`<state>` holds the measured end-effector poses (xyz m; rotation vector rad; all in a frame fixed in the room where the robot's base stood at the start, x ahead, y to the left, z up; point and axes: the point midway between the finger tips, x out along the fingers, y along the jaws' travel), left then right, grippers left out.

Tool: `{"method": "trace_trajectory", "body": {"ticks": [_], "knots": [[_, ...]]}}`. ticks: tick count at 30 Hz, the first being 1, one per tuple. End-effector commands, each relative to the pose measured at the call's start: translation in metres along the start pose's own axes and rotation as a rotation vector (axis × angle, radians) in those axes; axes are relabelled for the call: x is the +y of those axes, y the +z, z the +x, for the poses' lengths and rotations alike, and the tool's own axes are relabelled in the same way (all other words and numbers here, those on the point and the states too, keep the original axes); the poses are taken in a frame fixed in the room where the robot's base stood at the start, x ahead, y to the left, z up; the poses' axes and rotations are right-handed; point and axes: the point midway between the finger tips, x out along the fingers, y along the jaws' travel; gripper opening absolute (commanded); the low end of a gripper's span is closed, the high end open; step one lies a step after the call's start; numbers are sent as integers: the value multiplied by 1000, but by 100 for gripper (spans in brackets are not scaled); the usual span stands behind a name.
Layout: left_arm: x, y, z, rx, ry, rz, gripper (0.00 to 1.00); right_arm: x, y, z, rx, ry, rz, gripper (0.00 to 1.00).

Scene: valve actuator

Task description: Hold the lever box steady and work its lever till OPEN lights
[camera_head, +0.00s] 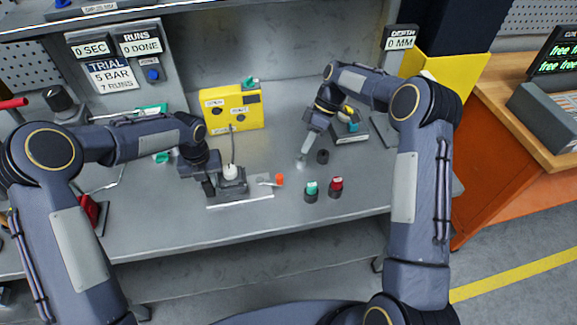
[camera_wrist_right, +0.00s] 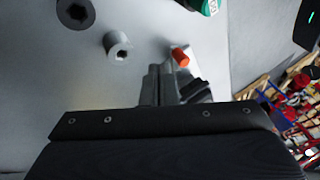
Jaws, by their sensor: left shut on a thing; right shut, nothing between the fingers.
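The lever box (camera_head: 233,186) is a small dark block on a pale plate, with a white fitting and cable on top. Its thin lever ends in an orange knob (camera_head: 279,180), pointing right. The knob also shows in the right wrist view (camera_wrist_right: 180,56), just beyond the fingertips. My left gripper (camera_head: 209,187) is shut on the lever box from its left side. My right gripper (camera_head: 306,147) is shut and empty, up and to the right of the knob. The yellow indicator box (camera_head: 231,120) stands behind; its labels are too small to read surely, and no lit lamp is evident.
A green-topped cylinder (camera_head: 312,189) and a red-topped cylinder (camera_head: 336,187) stand right of the knob. A pale cylinder (camera_wrist_right: 117,45) and a dark cylinder (camera_head: 323,156) stand near my right gripper. The bench front (camera_head: 300,225) is clear.

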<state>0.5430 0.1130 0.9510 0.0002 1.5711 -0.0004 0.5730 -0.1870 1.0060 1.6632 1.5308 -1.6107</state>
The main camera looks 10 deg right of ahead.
Motion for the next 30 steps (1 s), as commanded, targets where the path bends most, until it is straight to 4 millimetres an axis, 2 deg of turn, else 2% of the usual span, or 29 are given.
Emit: {"method": "trace_trajectory", "body": {"ticks": [1,3,8,11,23,30], "knots": [[0,-1,2,3,1,0,0,10,2,-10,66,-4,16,0],[0,-1,2,3,1,-1,0,16,1,-20,131,-10,23,0],[0,-1,2,3,1,-1,0,22,-1,-22,188,-16,26,0],[0,-1,2,3,0,0,0,21,-4,-10,188,-17,26,0],[0,-1,2,2,0,0,0,19,-19,73,184,-17,26,0],[0,-1,2,2,0,0,0,-8,-22,84,185,-13,27,0]]}}
